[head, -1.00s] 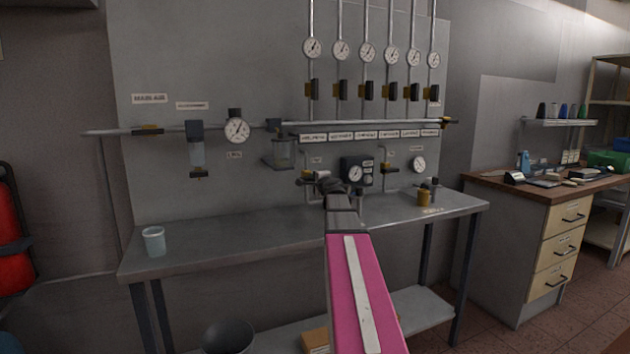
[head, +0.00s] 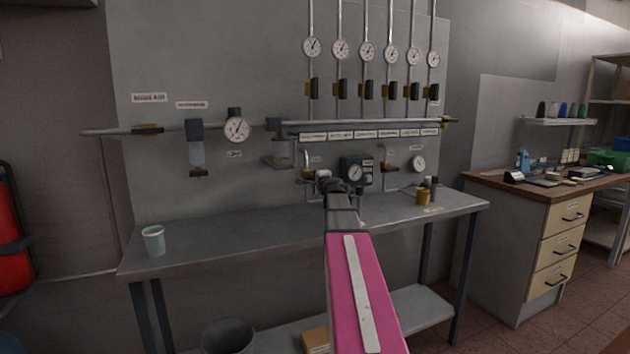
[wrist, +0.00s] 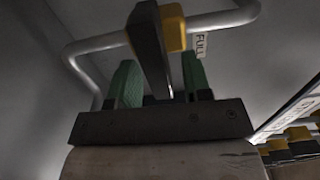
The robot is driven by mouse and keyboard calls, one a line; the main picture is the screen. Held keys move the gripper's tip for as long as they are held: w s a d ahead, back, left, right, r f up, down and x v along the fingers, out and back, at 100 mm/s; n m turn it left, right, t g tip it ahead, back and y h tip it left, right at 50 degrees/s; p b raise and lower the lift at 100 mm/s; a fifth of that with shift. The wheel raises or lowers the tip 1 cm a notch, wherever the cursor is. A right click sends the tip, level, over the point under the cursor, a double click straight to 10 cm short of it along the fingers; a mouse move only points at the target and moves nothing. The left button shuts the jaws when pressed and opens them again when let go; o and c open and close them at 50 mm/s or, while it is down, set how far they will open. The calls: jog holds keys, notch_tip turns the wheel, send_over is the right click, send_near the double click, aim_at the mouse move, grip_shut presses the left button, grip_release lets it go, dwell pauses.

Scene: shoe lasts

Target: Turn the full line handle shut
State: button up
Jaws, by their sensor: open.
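The full line handle (wrist: 148,45) is a dark lever beside a yellow block (wrist: 173,27) on a bent grey pipe (wrist: 95,43), with a "FULL" label (wrist: 201,45) to its right in the wrist view. My gripper (wrist: 158,70) is open, with green-padded fingers on either side of the lever's near end. Whether either finger touches the lever I cannot tell. In the head view my gripper (head: 324,184) is at the small piping above the bench, and my wrist partly hides this spot. The valve's yellow part (head: 308,174) shows just left of it.
A black box with a gauge (head: 355,172) is close to the right of my gripper. A row of labels (head: 368,134) runs above.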

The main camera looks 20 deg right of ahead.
jog(key=s, duration=1)
jog(key=shift+s+d, duration=0.15)
jog(key=shift+s, duration=0.15)
